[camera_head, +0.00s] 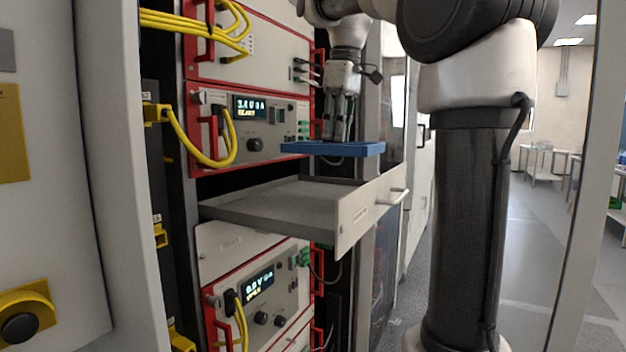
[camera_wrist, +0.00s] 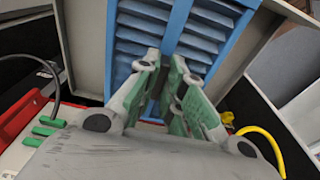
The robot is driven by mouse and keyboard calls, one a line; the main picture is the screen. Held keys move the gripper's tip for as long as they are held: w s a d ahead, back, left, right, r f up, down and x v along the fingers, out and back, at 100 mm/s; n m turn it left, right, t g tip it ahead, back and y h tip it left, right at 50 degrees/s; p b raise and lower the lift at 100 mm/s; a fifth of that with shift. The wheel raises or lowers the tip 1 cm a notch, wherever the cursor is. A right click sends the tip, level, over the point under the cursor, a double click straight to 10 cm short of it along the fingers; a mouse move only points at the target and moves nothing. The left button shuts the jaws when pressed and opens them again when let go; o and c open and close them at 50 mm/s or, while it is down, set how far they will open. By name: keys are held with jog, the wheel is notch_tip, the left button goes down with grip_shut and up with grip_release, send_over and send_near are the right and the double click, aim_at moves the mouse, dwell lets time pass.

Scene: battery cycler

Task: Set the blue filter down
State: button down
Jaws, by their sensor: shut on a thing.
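The blue filter (camera_head: 333,148) is a flat blue panel, held roughly level. My gripper (camera_head: 336,138) is shut on it from above. In the wrist view the filter (camera_wrist: 138,48) shows slatted rows in a blue frame, and my gripper's fingertips (camera_wrist: 165,62) close on its middle bar. The filter hangs above an open grey drawer (camera_head: 280,208), apart from it. The drawer is pulled out of the rack and looks empty in the head view. In the wrist view the drawer's rim (camera_wrist: 270,42) shows around and below the filter.
Red-framed cycler units (camera_head: 250,130) with yellow cables (camera_head: 205,150) stand above and below the drawer. The drawer's front panel (camera_head: 368,208) with a handle sticks out to the right. Free floor (camera_head: 525,220) lies farther right, beyond my own column.

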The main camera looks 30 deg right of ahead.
jog(key=w+a, duration=0.2)
jog(key=w, duration=0.1)
jog(key=w+a, duration=0.1)
jog(key=shift+w, duration=0.3)
notch_tip(320, 180, down, 11)
jog(key=shift+f, duration=0.1)
jog(key=shift+w+f, duration=0.1)
jog(key=shift+f, duration=0.05)
jog(key=c, duration=1.5)
grip_release()
jog(key=shift+f, duration=0.1)
jog(key=r, duration=0.8)
jog(key=s+r, duration=0.1)
jog(key=r, duration=0.3)
jog(key=shift+s+d+r, duration=0.1)
jog(key=shift+d, duration=0.25)
